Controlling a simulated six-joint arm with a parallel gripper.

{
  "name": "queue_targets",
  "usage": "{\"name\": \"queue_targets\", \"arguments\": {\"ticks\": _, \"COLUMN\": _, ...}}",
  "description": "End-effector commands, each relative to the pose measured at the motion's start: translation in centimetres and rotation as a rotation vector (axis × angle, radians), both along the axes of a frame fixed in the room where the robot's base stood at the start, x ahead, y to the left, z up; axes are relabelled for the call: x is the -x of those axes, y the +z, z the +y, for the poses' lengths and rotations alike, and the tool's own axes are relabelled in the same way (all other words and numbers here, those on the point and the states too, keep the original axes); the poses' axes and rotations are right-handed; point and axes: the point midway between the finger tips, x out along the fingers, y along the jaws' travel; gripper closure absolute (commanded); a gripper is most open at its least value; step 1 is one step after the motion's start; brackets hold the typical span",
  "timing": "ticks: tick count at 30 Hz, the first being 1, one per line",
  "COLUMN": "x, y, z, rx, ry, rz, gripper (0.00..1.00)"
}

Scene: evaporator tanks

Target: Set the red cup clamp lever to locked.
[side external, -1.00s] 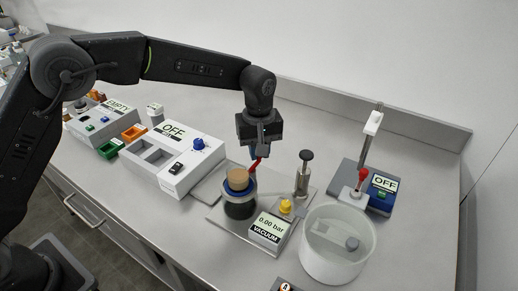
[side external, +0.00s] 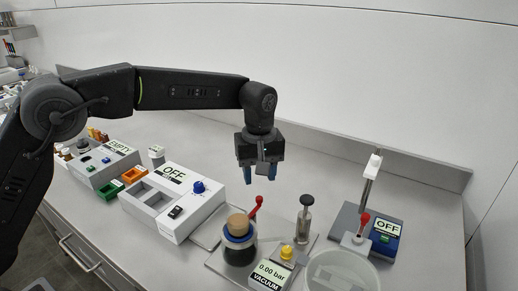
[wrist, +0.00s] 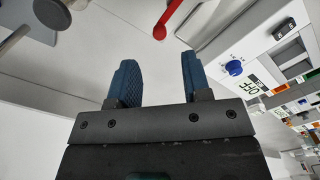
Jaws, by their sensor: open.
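The red clamp lever (side external: 256,206) stands up, tilted to the right, beside the dark cup (side external: 239,250) with a blue rim and a tan stopper (side external: 238,224). The lever's red arm and round knob also show at the top of the wrist view (wrist: 172,18). My gripper (side external: 258,181) is above the lever and apart from it, fingers pointing down. In the wrist view my gripper (wrist: 157,62) has its two blue fingers apart with nothing between them. The lever's pivot is hidden behind the cup in the side view.
A vacuum readout box (side external: 270,275) with a yellow knob and a black-topped post (side external: 305,215) stand close to the cup. A white tub (side external: 342,272) and a stand with an OFF box (side external: 386,238) are at right. A white OFF unit (side external: 175,200) is at left.

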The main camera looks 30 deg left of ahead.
Motion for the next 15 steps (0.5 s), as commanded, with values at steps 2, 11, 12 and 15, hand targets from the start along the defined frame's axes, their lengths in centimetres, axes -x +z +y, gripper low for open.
{"name": "queue_targets", "arguments": {"ticks": 2, "x": 0.0, "y": 2.0, "z": 0.0, "rx": 0.001, "ry": 0.0, "rz": -0.004, "gripper": 0.56}}
{"name": "queue_targets", "arguments": {"ticks": 11, "x": 0.0, "y": 6.6, "z": 0.0, "rx": 0.0, "ry": 0.0, "rz": 0.0, "gripper": 0.56}}
{"name": "queue_targets", "arguments": {"ticks": 12, "x": 0.0, "y": 6.9, "z": 0.0, "rx": 0.0, "ry": 0.0, "rz": 0.0, "gripper": 0.56}}
{"name": "queue_targets", "arguments": {"ticks": 15, "x": 0.0, "y": 7.3, "z": 0.0, "rx": -0.001, "ry": 0.0, "rz": 0.002, "gripper": 0.56}}
